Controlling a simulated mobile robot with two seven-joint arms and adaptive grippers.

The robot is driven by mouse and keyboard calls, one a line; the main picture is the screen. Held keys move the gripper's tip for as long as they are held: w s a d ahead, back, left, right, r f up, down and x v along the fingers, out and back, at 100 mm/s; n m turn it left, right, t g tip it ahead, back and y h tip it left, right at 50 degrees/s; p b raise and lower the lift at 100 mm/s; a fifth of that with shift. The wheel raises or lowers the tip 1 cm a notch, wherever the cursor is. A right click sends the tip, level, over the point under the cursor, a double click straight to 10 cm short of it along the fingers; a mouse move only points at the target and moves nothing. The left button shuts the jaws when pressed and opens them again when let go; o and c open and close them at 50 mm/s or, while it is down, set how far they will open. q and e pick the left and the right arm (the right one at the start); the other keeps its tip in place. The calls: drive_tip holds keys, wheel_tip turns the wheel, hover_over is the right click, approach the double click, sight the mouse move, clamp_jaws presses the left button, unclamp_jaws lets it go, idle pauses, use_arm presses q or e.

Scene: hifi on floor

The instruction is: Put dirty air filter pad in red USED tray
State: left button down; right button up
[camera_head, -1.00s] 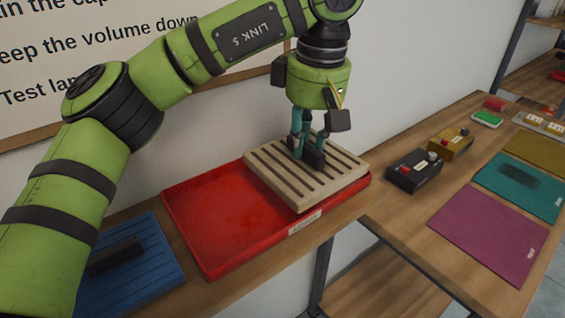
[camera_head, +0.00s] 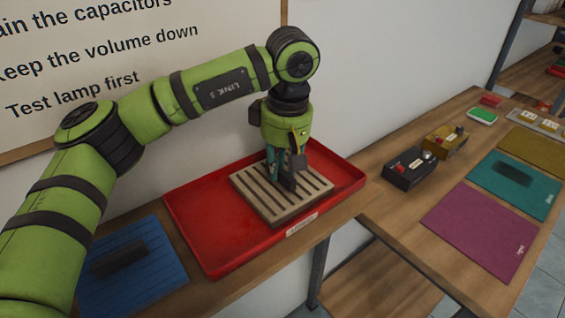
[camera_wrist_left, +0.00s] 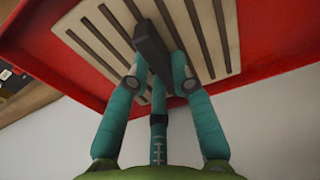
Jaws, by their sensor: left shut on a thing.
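The air filter pad (camera_head: 253,196) is a beige square with dark slots and a dark grip bar in its middle. My left gripper (camera_head: 287,182) points down and is shut on that bar; the fingers also show in the wrist view (camera_wrist_left: 156,62), above the slotted pad (camera_wrist_left: 100,32). The pad is inside the outline of the red tray (camera_head: 205,225), right of the tray's middle. I cannot tell whether it touches the tray floor. The label on the tray's front wall is too small to read. My right gripper is not in view.
A blue mat (camera_head: 135,285) with a dark bar lies left of the tray. To the right are a black box (camera_head: 408,170), a yellow box (camera_head: 445,142), and magenta (camera_head: 480,232) and teal (camera_head: 515,186) mats. A wall is close behind the tray.

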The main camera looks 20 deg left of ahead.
use_arm(q)
drive_tip(key=c, duration=1.1)
unclamp_jaws()
drive_tip(key=shift+f, duration=0.1)
drive_tip(key=shift+r, duration=0.45)
drive_tip(key=r, duration=0.7)
drive_tip(key=d+r+b, duration=0.1)
drive_tip(key=r, duration=0.3)
drive_tip(key=shift+s+r, duration=0.2)
drive_tip(key=shift+s, duration=0.15)
